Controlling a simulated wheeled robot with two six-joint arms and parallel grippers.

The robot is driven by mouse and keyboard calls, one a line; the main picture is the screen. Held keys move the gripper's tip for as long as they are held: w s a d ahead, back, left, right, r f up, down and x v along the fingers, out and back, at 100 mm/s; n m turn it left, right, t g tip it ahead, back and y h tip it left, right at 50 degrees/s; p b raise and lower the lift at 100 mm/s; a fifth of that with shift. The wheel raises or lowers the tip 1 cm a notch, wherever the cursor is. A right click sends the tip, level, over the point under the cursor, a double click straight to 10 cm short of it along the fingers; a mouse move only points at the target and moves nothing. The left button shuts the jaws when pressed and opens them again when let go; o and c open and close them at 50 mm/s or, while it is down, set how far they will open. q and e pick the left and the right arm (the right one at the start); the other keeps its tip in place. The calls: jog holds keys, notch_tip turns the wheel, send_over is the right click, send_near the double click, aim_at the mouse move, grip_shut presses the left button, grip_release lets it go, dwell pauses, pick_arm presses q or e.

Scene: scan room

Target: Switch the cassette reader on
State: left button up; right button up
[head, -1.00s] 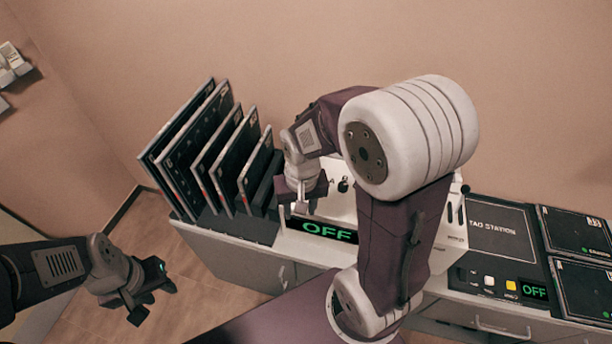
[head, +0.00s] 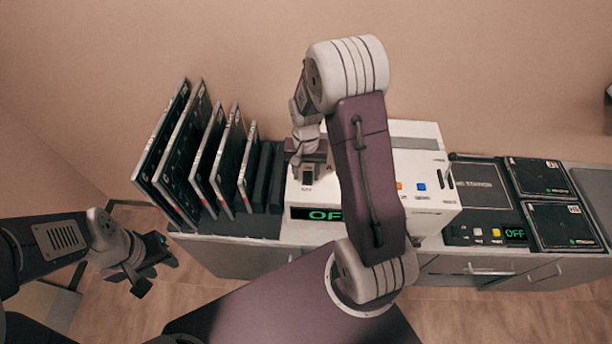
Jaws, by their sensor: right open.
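The cassette reader (head: 420,160) is a white box on the counter, with orange and blue buttons on its top. Its front display (head: 318,214) glows green and reads OFF, partly covered by my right arm. My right gripper (head: 308,174) is open over the left part of the reader's top, pointing down. Whether it touches the reader I cannot tell. No switch shows clearly; the gripper and arm hide part of the top. My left gripper (head: 158,267) is open and empty, over the floor at the lower left.
Several dark cassettes (head: 205,150) stand upright in a rack just left of the reader. To the right is a tag station (head: 482,188) with its own small OFF display (head: 515,233) and dark cassettes (head: 540,178) lying flat. A wall rises behind the counter.

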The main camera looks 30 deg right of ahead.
aim_at(308, 177)
notch_tip(308, 177, down, 2)
jog(key=shift+s+d+f, duration=0.1)
jog(key=shift+f, duration=0.1)
jog(key=shift+s+d+f, duration=0.1)
jog(key=shift+s+f, duration=0.05)
jog(key=shift+f, duration=0.05)
jog(key=shift+c, duration=1)
grip_shut()
jog(key=p, duration=0.1)
jog(key=r+g+p, duration=0.1)
jog(key=p, duration=0.1)
jog(key=shift+w+y, duration=0.25)
jog(key=shift+y, duration=0.15)
jog(key=shift+w+d+f+g+y+p, duration=0.2)
jog(key=shift+w+f+g+y+p, duration=0.15)
jog(key=shift+g, duration=0.55)
jog(key=shift+r+g+y, duration=0.1)
jog(key=shift+g+y, duration=0.35)
jog(key=shift+g, duration=0.15)
